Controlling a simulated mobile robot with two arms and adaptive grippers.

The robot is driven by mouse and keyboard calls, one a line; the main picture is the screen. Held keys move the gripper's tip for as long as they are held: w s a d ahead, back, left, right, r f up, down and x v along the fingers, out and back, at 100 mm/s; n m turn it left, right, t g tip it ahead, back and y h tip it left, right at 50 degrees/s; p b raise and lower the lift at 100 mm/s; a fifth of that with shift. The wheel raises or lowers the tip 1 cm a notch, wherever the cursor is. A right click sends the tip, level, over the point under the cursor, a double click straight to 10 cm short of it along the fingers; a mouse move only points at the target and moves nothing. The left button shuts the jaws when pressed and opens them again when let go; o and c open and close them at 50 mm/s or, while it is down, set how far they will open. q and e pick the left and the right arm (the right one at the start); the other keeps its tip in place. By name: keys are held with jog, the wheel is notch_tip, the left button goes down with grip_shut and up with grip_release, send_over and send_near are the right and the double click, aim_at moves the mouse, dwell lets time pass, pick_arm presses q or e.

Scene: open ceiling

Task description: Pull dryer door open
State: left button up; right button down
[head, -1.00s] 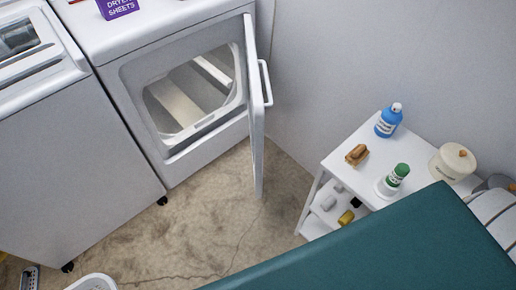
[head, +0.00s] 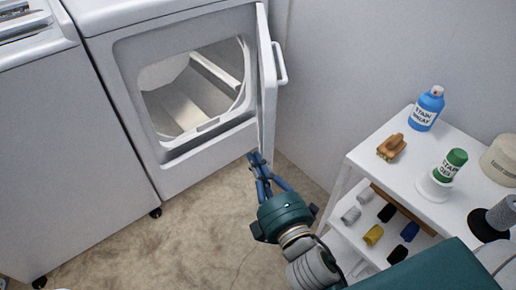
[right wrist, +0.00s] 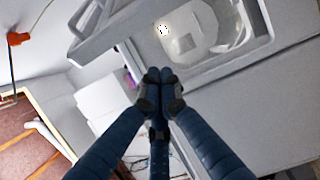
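The white dryer (head: 185,165) has an open front with the empty-looking drum (head: 190,95) visible. Its door (head: 267,85) stands swung out at a wide angle, seen nearly edge-on, with the handle (head: 280,62) on its right, outer face. My right gripper (head: 256,158) has its blue fingertips at the door's lower end; I cannot tell whether they touch it. In the right wrist view its fingers (right wrist: 159,76) meet together with nothing visible between them. That view shows the door (right wrist: 110,28) at upper left and the dryer opening (right wrist: 205,40) at upper right. My left gripper is not in view.
A wall is behind the door. Another white appliance (head: 70,150) stands left. Concrete floor lies clear in front.

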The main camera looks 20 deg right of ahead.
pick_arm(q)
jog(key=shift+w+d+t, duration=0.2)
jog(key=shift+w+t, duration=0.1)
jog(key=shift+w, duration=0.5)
pick_arm(e)
jog(key=w+d, duration=0.3)
jog(key=w, duration=0.5)
jog(key=shift+w+d, duration=0.2)
jog(key=shift+w, duration=0.15)
jog(key=shift+r, duration=0.1)
